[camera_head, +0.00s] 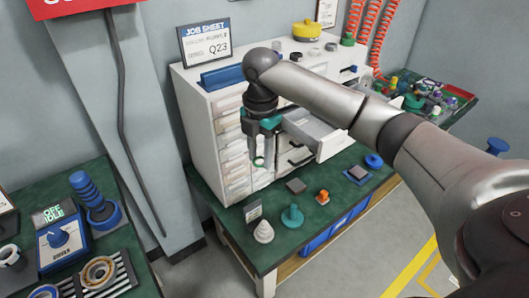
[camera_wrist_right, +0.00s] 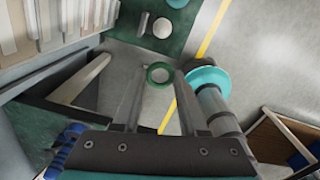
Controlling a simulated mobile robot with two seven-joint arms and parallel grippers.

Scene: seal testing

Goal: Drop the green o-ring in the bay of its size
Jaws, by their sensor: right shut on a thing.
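The green o-ring (camera_head: 258,162) hangs at the fingertips of my right gripper (camera_head: 260,155), in front of the white drawer cabinet (camera_head: 200,125). In the right wrist view, the green o-ring (camera_wrist_right: 148,75) sits between the two fingertips of the right gripper (camera_wrist_right: 159,74), which is shut on it. An open grey drawer (camera_head: 312,130) sticks out of the cabinet to the right of the gripper, partly hidden by my right arm. I cannot make out bays or size marks inside it. My left gripper is not in view.
A green-topped bench (camera_head: 325,210) below carries a white cone (camera_head: 263,231), a teal stepped part (camera_head: 292,215), an orange part (camera_head: 322,197) and a blue ring (camera_head: 373,160). A job sheet (camera_head: 205,43) stands on the cabinet. Another bench with a blue tester (camera_head: 62,240) is at left.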

